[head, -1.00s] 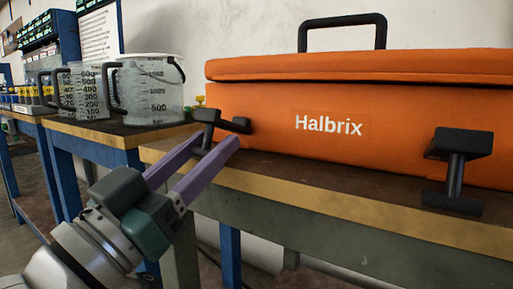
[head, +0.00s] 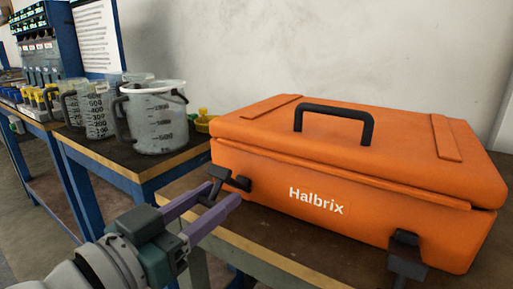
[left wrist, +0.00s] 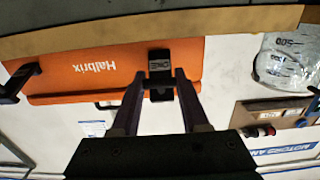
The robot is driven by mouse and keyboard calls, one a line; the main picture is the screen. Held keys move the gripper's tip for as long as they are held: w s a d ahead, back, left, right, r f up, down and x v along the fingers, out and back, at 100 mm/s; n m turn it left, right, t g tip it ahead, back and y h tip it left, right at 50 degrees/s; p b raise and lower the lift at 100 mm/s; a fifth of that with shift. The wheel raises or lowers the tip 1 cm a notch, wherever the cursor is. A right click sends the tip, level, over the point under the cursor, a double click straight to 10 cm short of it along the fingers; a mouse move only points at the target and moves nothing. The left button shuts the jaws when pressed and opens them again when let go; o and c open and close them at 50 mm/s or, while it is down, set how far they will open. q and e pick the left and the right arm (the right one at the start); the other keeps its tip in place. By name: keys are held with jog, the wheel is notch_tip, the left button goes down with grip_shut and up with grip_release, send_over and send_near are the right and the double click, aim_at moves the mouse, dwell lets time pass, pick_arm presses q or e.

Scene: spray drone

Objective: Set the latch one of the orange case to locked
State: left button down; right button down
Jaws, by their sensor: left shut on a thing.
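The orange case (head: 350,165) marked "Halbrix" sits on a bench, its lid down with a seam along the front. Two black latches are on its front: a left one (head: 218,187) and a right one (head: 406,256). Both stick out from the front face. The task's label "one" is not visible on either. My left gripper (head: 214,203), with purple fingers, is shut on the left latch. In the left wrist view, this latch (left wrist: 160,66) lies between the fingertips, against the upside-down case (left wrist: 110,75). My right gripper is not in view.
The case's black handle (head: 335,112) stands up on the lid. Clear measuring jugs (head: 156,130) stand on a blue-legged bench to the left. The bench edge (head: 260,255) runs in front of the case. A wall is behind it.

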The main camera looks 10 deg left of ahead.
aim_at(222, 167)
pick_arm(q)
jog(key=r+g+p, duration=0.1)
jog(key=g+p, duration=0.1)
jog(key=p, duration=0.3)
jog(key=w+r+g+y+p, duration=0.1)
jog(key=r+g+p, duration=0.1)
jog(key=p, duration=0.4)
jog(key=w+r+g+y+p, duration=0.1)
jog(key=r+g+p, duration=0.1)
jog(key=p, duration=0.3)
jog(key=shift+d+r+g, duration=0.15)
jog(key=shift+d+g, duration=0.2)
jog(key=shift+g, duration=0.15)
jog(key=shift+w+d+r+g+y+p, duration=0.1)
jog(key=shift+w+g+y+p, duration=0.3)
jog(key=shift+g+p, duration=0.55)
jog(key=shift+s, duration=0.1)
jog(key=shift+c, duration=2)
grip_release()
